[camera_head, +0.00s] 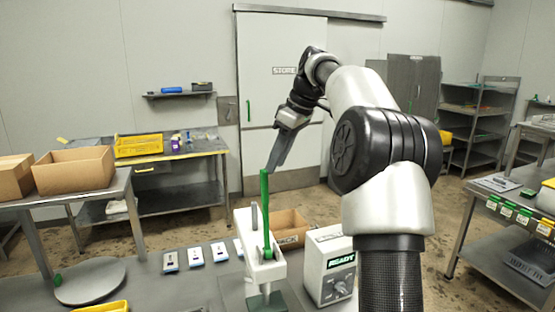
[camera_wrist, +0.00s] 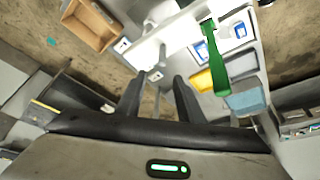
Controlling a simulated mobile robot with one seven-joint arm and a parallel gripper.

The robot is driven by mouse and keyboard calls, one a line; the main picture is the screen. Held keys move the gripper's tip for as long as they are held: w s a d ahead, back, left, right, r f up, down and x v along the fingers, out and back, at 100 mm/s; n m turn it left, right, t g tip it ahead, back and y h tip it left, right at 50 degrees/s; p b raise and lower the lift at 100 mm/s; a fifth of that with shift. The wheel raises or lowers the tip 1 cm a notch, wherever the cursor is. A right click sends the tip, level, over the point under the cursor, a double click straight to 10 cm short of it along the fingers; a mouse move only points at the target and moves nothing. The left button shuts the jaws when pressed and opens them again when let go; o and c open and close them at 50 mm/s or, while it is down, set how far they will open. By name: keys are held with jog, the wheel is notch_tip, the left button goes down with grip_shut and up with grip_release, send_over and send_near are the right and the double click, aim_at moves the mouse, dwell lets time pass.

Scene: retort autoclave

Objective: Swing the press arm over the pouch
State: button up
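The press is a white stand (camera_head: 243,232) on the near table, with a green press arm (camera_head: 265,205) standing nearly upright on it. The green arm also shows in the wrist view (camera_wrist: 215,62), right of my fingers and not between them. My gripper (camera_head: 271,168) hangs close to the top of the green arm; contact cannot be told in the head view. In the wrist view my two fingers (camera_wrist: 158,85) are apart with nothing gripped. Several white and blue pouches (camera_head: 195,257) lie in a row left of the press. Whether one lies under the press is hidden.
A control box marked READY (camera_head: 331,262) stands right of the press. An open cardboard box (camera_head: 289,229) is behind it. A round grey plate (camera_head: 90,281) and a yellow tray (camera_head: 108,307) are at the left. A side table (camera_head: 515,245) stands right.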

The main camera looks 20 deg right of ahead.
jog(key=c, duration=0.7)
jog(key=shift+a, duration=0.2)
grip_shut()
jog(key=s+a+f+n+g+h+b, duration=0.2)
jog(key=s+a+f+n+h, duration=0.25)
jog(key=a, duration=0.45)
jog(key=s+a+f+n+g+h+b, duration=0.1)
jog(key=s+a+f+n, duration=0.35)
jog(key=a+f, duration=0.45)
jog(key=d+f, duration=0.5)
jog(key=f, duration=0.4)
jog(key=shift+s+d+g, duration=0.25)
jog(key=shift+s+g, duration=0.05)
jog(key=shift+s, duration=0.15)
